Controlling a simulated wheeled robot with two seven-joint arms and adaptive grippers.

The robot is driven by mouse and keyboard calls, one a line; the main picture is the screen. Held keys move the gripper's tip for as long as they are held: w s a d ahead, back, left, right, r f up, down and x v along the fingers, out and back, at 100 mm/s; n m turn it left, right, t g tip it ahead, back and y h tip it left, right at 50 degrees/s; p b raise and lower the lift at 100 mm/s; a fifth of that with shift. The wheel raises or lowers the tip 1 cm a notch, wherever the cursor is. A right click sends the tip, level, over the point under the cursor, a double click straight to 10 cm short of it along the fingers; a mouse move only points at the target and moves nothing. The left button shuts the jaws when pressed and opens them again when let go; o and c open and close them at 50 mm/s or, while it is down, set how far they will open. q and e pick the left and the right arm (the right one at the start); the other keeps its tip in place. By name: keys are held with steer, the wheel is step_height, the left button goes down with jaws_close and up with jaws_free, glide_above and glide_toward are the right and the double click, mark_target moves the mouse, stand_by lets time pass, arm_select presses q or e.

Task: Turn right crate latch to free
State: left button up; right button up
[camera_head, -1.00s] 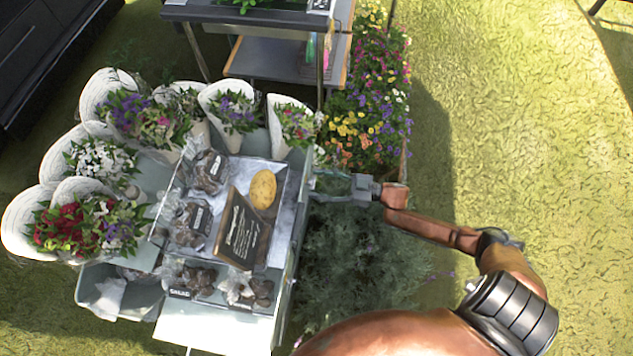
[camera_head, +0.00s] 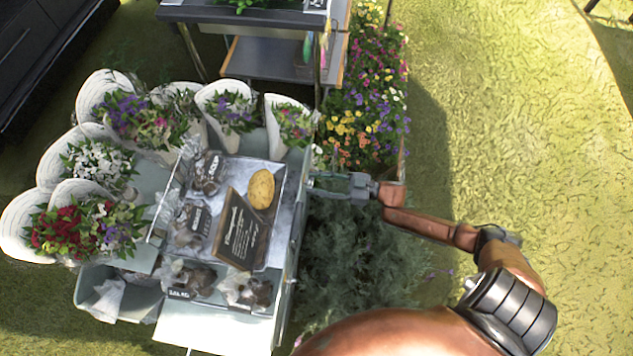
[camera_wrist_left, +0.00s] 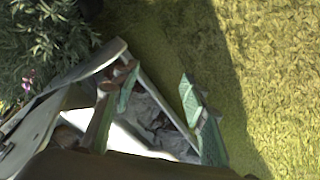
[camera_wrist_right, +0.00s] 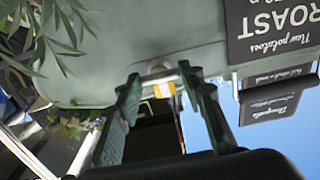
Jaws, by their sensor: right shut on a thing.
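The grey-green crate (camera_wrist_right: 110,45) fills the upper part of the right wrist view, and its side runs along the right of the flower cart in the head view (camera_head: 297,215). A small metal latch (camera_wrist_right: 160,72) sits at the crate's edge in the right wrist view, with a yellow and white part beside it. My right gripper (camera_wrist_right: 160,84) is at this edge with its fingers on either side of the latch, shut on it. In the head view the right gripper (camera_head: 325,184) reaches the crate's side from the right. My left gripper (camera_wrist_left: 150,95) is open, with nothing between its fingertips.
The cart holds wrapped bouquets (camera_head: 75,220), bagged potatoes and a dark sign (camera_head: 242,232). Bushy green plants (camera_head: 350,260) lie below my right forearm, and a flower bed (camera_head: 370,110) lies beyond it. Open grass (camera_head: 530,120) is at the right.

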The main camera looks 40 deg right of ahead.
arm_select(q)
steer(key=shift+s+r, duration=0.1)
arm_select(e)
steer(key=shift+d+n, duration=0.1)
steer(key=shift+n, duration=0.2)
steer(key=shift+c, duration=0.2)
arm_select(q)
steer(key=shift+a+r, duration=0.15)
steer(key=shift+r, duration=0.05)
arm_select(e)
steer(key=shift+f+n, duration=0.15)
steer(key=shift+n, duration=8.45)
arm_select(q)
steer(key=shift+s+f, duration=0.1)
steer(key=shift+s, duration=0.05)
arm_select(e)
steer(key=o, duration=1.2)
